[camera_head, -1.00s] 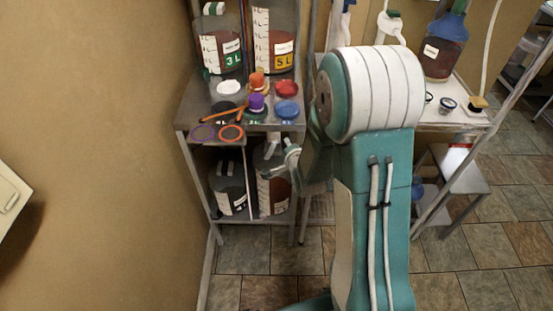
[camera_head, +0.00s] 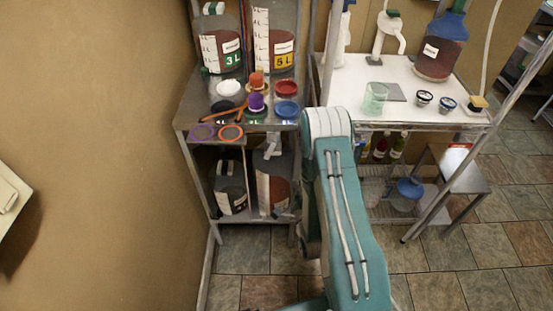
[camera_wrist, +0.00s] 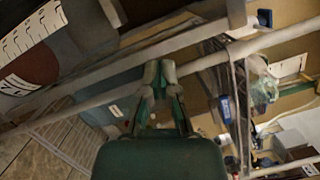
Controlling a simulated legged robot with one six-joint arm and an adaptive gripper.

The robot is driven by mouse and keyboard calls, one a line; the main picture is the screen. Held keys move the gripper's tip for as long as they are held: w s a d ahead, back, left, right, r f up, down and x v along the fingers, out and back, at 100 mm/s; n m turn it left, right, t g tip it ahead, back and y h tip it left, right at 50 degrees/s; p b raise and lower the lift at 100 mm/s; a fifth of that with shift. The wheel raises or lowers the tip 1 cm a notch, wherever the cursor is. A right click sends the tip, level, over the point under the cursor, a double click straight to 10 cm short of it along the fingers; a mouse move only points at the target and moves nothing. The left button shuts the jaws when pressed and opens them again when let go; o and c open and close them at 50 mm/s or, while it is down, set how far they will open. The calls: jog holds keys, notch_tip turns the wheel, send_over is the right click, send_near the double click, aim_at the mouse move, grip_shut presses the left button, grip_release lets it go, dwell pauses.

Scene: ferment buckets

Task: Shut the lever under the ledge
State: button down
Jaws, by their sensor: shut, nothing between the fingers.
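My gripper (camera_wrist: 160,72) shows in the wrist view with its two fingers together and nothing between them. Metal bars of a rack pass just beyond its tips, and I cannot tell if they touch. In the head view my arm hides most of the gripper. A dark bucket with a white scale (camera_head: 272,182) stands on the lower shelf under the metal ledge (camera_head: 215,128). A small pale handle-like part (camera_head: 272,142) shows just below the ledge. I cannot tell whether it is the lever or how it is set.
A second bucket (camera_head: 231,185) stands left of the first. Lids and rings lie on the ledge, with 3 L and 5 L vessels behind. A white table (camera_head: 350,88) with a large bottle (camera_head: 441,48) stands to the right. The tiled floor ahead is partly clear.

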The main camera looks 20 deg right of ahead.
aim_at(270, 149)
dwell(0.3)
jog(key=w+a+r, duration=0.2)
jog(key=w+a, duration=0.1)
jog(key=w, duration=0.8)
jog(key=shift+a, duration=0.15)
